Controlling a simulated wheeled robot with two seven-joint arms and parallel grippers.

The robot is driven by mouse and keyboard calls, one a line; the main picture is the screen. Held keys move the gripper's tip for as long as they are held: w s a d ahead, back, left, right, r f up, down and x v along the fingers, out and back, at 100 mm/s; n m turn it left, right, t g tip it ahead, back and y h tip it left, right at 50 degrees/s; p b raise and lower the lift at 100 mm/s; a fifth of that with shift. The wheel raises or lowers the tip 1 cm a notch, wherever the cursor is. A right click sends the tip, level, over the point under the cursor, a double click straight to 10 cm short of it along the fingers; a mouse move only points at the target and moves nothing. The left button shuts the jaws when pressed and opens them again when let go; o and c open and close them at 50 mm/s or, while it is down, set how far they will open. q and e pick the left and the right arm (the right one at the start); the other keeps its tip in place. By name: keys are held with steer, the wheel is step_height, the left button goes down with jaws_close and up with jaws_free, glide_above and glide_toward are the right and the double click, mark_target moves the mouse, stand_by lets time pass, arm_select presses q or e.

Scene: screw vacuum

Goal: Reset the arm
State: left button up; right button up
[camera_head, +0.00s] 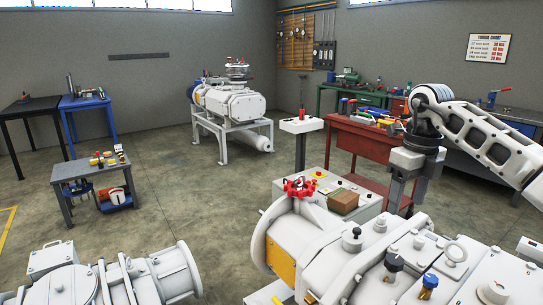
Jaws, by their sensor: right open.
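My right arm (485,133) is white and reaches in from the right edge, raised above the near machine. My right gripper (405,202) hangs from it with its grey fingers pointing down. It is open, with nothing seen between the fingers. It appears above and behind the white vacuum pump (335,245) in the foreground; the exact gap to it cannot be told. The pump has a red handwheel (299,187), a black knob and a blue-capped fitting (429,281) on top. My left gripper is not in view.
A grey control box (345,186) carries a brown block behind the pump. A red workbench (352,134) with tools stands beyond my right gripper. Another white machine (150,278) is at lower left. A small tool cart (92,172) stands at left. The middle floor is clear.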

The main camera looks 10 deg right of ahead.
steer(key=s+a+f+n+y, duration=0.1)
steer(key=a+f+y, duration=0.35)
steer(key=a, duration=0.55)
steer(key=s+a+f+n+y, duration=0.1)
steer(key=a+f+y, duration=0.2)
steer(key=a+f, duration=0.45)
steer(key=s+a+r+m+t+y, duration=0.1)
steer(key=s+a+m+t+y, duration=0.15)
steer(key=a+m+y, duration=0.4)
steer(key=s+a+m+t+y, duration=0.1)
steer(key=s+a+y, duration=0.3)
steer(key=a, duration=0.6)
steer(key=s+d+f+m+t+h, duration=0.1)
steer(key=d+f+m+t+h, duration=0.4)
steer(key=m, duration=0.7)
steer(key=s+d+f+m+t+h, duration=0.25)
steer(key=f+m+t+h, duration=0.3)
steer(key=m+t, duration=0.4)
steer(key=s+d+f+m+g+h, duration=0.2)
steer(key=s+d+f+m+g, duration=0.1)
steer(key=s+f+m+g, duration=0.1)
steer(key=s+d+f+m+g+h, duration=0.3)
steer(key=s+f+m+g, duration=0.1)
steer(key=s+f+m, duration=0.2)
steer(key=shift+s+d+f, duration=0.25)
steer(key=shift+s+f, duration=0.4)
steer(key=shift+s, duration=0.45)
